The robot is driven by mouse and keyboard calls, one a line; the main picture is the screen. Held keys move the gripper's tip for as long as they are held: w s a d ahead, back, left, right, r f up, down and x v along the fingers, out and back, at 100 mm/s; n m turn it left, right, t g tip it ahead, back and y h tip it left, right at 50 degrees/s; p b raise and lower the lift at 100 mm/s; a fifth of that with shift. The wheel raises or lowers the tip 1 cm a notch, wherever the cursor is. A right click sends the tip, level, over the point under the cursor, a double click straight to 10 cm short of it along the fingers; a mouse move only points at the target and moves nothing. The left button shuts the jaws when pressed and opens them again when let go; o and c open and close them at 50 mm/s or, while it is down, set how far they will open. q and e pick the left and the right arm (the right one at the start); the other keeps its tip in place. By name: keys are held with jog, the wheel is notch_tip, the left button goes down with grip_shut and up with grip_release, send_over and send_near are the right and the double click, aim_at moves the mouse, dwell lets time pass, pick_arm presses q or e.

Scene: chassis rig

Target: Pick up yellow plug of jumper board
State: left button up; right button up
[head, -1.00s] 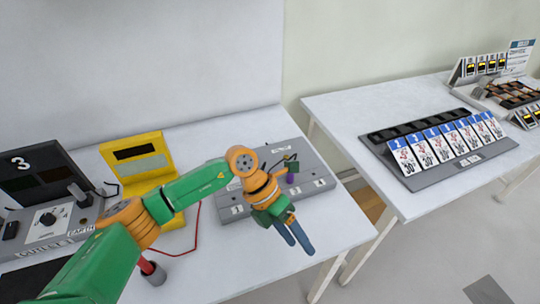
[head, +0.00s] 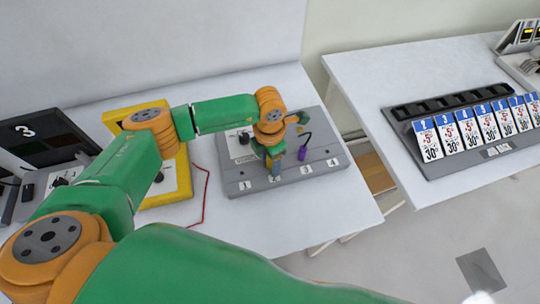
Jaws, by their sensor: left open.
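The jumper board (head: 235,176) is a grey sloped panel on the white table, with labels 1 to 4 along its front edge. A purple plug (head: 302,153) on a dark cable stands on it, right of my gripper. I cannot make out a yellow plug; the gripper and wrist cover that part of the board. Whether the fingertips touch anything is too small to tell. My right gripper is not in view.
A yellow device (head: 172,180) with a red cable (head: 207,190) stands left of the board, partly behind my arm. A dark unit marked 3 (head: 40,140) is at far left. Another table (head: 370,75) at right holds a rack of cards (head: 465,135). White table front is clear.

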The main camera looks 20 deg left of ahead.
pick_arm(q)
jog(key=shift+w+f, duration=0.25)
jog(key=shift+w, duration=0.2)
jog(key=shift+c, duration=1.1)
grip_shut()
jog(key=shift+r+b, duration=0.15)
jog(key=shift+b, duration=0.15)
notch_tip(320, 180, up, 2)
jog(key=shift+r+b, duration=0.2)
jog(key=shift+b, duration=0.85)
jog(key=s+d+r+b, duration=0.3)
jog(key=s+d+r, duration=0.2)
jog(key=s+r, duration=0.5)
jog(key=s, duration=0.3)
jog(key=shift+s+r+b, duration=0.2)
jog(key=shift+b, duration=0.2)
